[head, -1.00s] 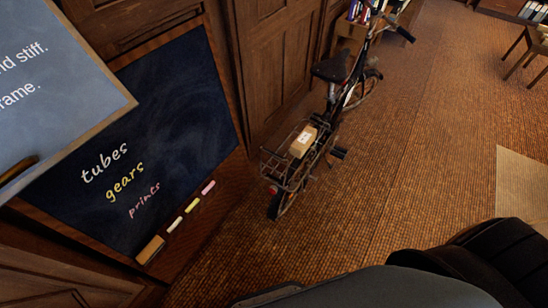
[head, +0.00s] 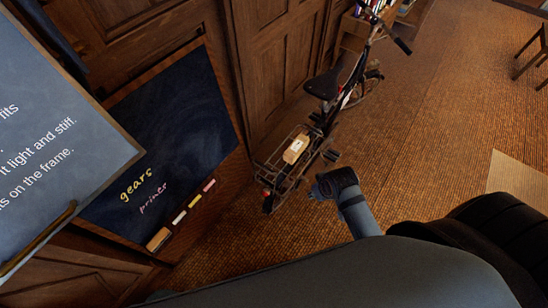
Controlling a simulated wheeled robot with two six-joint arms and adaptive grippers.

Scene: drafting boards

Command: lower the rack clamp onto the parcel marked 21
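A small tan parcel (head: 296,149) with a white label lies on the rear rack (head: 271,172) of a dark bicycle (head: 335,86). The number on its label is too small to read. I cannot make out the rack clamp apart from the thin rack bars. My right gripper (head: 318,188) appears at the end of a blue-grey arm, to the right of and below the parcel in the picture, apart from it. Its fingers are too small and dark to tell open from shut. My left gripper is not in view.
A chalkboard (head: 185,110) with chalk sticks and an eraser on its ledge leans left of the bicycle. A framed text board (head: 50,140) covers the left edge. Wooden panelling (head: 270,60) stands behind. The brown floor (head: 420,120) to the right is mostly clear.

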